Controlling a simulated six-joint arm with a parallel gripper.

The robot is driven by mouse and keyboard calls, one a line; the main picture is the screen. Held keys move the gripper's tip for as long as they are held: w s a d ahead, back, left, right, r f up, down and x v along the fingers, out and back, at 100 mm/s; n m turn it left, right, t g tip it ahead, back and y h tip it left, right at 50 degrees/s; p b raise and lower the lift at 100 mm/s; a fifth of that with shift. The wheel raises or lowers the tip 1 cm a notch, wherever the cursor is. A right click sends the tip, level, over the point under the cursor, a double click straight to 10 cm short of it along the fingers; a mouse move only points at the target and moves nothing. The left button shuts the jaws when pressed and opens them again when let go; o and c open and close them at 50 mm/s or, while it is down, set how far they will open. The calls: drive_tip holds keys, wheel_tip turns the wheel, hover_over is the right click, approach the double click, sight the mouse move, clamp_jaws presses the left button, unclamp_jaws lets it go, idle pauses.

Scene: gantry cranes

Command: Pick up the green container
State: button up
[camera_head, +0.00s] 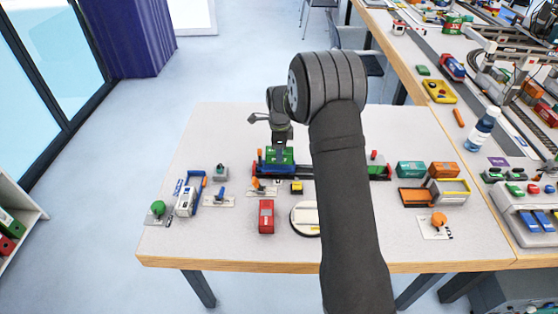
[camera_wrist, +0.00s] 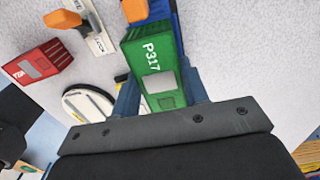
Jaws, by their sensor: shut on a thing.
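The green container (camera_head: 280,156), marked P317, is at the back middle of the table, over a blue and dark carrier (camera_head: 272,169). It also shows large in the wrist view (camera_wrist: 161,62), with a grey patch on top. My gripper (camera_head: 280,146) points down onto it. In the wrist view the two bluish fingers of my gripper (camera_wrist: 160,92) lie along both sides of the container, shut on it. Whether the container rests on the carrier or is slightly raised, I cannot tell. My arm hides part of the carrier's right side.
A red container (camera_head: 266,216) and a round white plate (camera_head: 304,219) lie in front. Teal (camera_head: 410,169) and orange (camera_head: 444,169) containers stand at the right. Small crane models (camera_head: 187,198) stand at the left. The table's back left is clear.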

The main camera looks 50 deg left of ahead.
drive_tip(key=shift+r, duration=2.55)
drive_tip(key=shift+d, duration=0.1)
